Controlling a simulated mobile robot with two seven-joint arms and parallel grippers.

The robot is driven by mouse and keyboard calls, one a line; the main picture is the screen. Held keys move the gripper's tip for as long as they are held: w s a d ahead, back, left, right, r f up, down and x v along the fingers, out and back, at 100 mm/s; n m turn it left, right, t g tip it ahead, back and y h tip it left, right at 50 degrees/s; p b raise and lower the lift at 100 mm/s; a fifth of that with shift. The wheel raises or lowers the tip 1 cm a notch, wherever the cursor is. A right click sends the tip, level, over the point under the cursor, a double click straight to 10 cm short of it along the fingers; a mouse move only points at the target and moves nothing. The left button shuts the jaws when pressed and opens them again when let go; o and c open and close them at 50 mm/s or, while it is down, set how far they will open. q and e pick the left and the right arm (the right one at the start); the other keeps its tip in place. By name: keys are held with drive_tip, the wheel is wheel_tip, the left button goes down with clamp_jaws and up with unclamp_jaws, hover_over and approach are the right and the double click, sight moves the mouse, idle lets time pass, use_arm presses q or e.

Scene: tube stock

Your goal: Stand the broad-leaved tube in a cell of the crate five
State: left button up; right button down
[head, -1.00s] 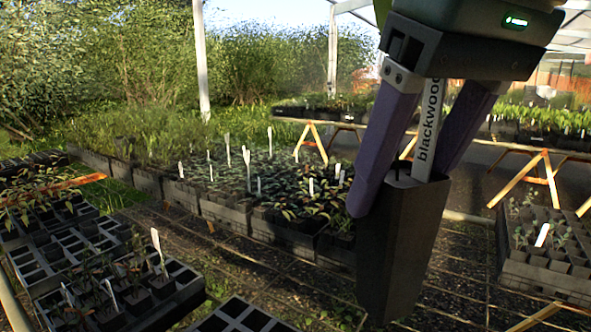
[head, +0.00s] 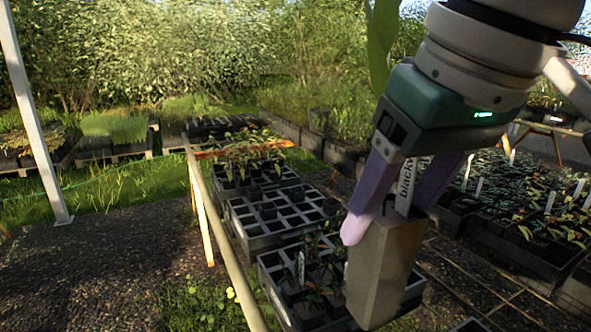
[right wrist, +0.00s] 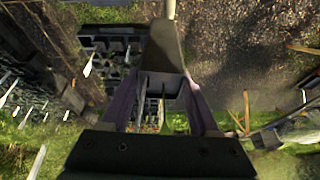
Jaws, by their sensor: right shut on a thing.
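My right gripper (head: 388,212) is shut on a dark grey, square, tapering tube (head: 385,268) and holds it upright by its upper part. A white label (head: 405,188) with partly hidden lettering stands up from the tube between the purple fingers. A broad green leaf (head: 381,45) shows above and left of the gripper. In the right wrist view the tube (right wrist: 165,48) is between the fingers. In the head view it covers part of the nearest crate (head: 282,303), which holds several seedlings. I cannot tell which crate is five. My left gripper is not in view.
Behind the nearest crate are a crate with many empty cells (head: 262,232) and one with leafy seedlings (head: 262,180). A pale rail (head: 222,220) runs along their left side. A bed of labelled plants (head: 520,195) lies to the right. Open gravel lies left.

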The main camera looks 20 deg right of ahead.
drive_tip(key=f+b, duration=0.1)
drive_tip(key=f, duration=0.2)
drive_tip(key=f+b, duration=0.1)
drive_tip(key=f, duration=0.2)
drive_tip(key=w+f+b, duration=0.1)
drive_tip(key=f+b, duration=0.1)
drive_tip(key=f, duration=0.1)
drive_tip(key=shift+w+d+f, duration=0.1)
drive_tip(key=shift+d+f, duration=0.05)
drive_tip(key=shift+d, duration=0.25)
wheel_tip(320, 180, down, 13)
drive_tip(key=d+n+b, duration=0.1)
drive_tip(key=d+b, duration=0.1)
drive_tip(key=b, duration=0.7)
drive_tip(key=shift+d+r+b, duration=0.2)
drive_tip(key=shift+d+b, duration=0.05)
drive_tip(key=shift+b, duration=0.1)
drive_tip(key=shift+f+p, duration=0.25)
drive_tip(key=shift+p, duration=0.1)
drive_tip(key=shift+f, duration=0.15)
